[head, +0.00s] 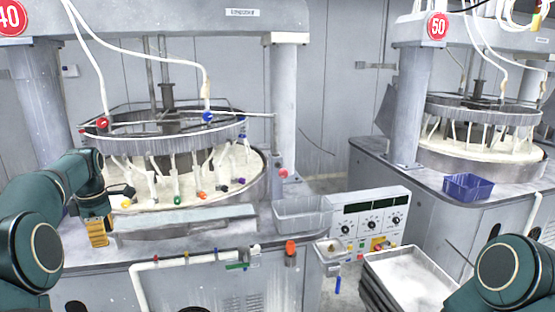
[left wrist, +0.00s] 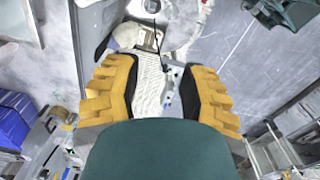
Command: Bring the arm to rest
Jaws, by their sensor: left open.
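My left arm (head: 60,195) comes in from the left in the head view, bent, with its gripper (head: 97,232) pointing down beside the left machine's front edge. The yellow fingers of this gripper (left wrist: 155,95) stand apart in the left wrist view, with nothing held between them. Behind them the wrist view shows a pale ribbed strip and a grey surface. My right arm (head: 505,275) shows only as a green joint at the lower right of the head view. Its gripper is out of view.
The left polishing machine (head: 165,148) has coloured knobs around its platen. A clear bin (head: 302,214) and a control panel (head: 370,217) stand to its right. A blue basket (head: 467,187) sits on the right machine's bench. Stacked trays (head: 410,283) are at the lower right.

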